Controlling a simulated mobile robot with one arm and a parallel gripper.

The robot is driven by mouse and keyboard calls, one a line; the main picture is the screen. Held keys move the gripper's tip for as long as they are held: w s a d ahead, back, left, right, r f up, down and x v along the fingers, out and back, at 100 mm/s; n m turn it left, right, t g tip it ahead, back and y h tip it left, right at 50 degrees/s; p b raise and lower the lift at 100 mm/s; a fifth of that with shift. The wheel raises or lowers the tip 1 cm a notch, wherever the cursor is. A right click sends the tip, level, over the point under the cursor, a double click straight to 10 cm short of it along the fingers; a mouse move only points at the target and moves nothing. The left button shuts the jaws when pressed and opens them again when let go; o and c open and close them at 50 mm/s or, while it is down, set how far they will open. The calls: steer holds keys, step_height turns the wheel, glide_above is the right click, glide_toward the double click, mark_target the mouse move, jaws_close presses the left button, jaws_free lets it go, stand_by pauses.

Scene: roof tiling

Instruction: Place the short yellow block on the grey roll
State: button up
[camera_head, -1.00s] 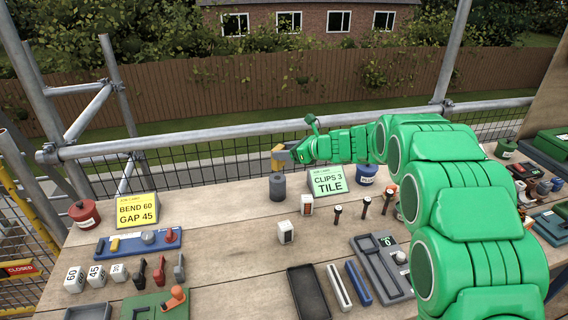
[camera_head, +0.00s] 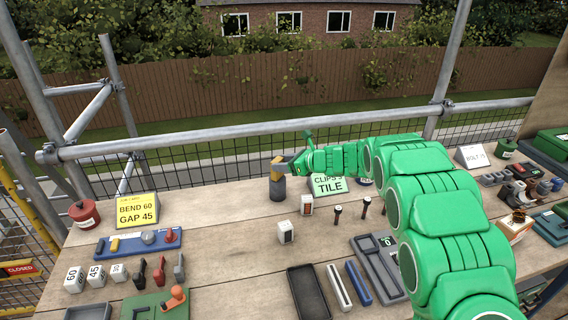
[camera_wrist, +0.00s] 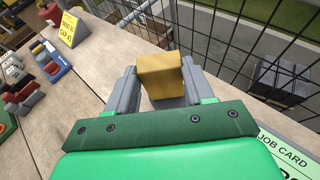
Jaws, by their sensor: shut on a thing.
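The short yellow block (camera_head: 277,166) is between the fingers of my gripper (camera_head: 281,166), which is shut on it. The block also shows in the wrist view (camera_wrist: 161,76), with the grey fingers on both sides of it. The grey roll (camera_head: 277,188) stands upright on the bench directly below the block in the head view. The block's lower end is at the roll's top; I cannot tell whether they touch. In the wrist view the roll is mostly hidden behind the block and fingers.
The job card reading CLIPS 3 TILE (camera_head: 328,185) stands right of the roll, partly behind my arm. White blocks (camera_head: 286,232) and dark upright pins (camera_head: 338,213) stand in front. A blue tray (camera_head: 138,243) lies to the left. A mesh guard rail runs behind the bench.

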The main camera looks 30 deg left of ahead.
steer(key=o, duration=1)
steer(key=shift+f, duration=0.1)
steer(key=shift+d+r, duration=0.2)
steer(key=v, duration=1.1)
steer(key=shift+d+r, duration=0.2)
steer(key=shift+d, duration=0.1)
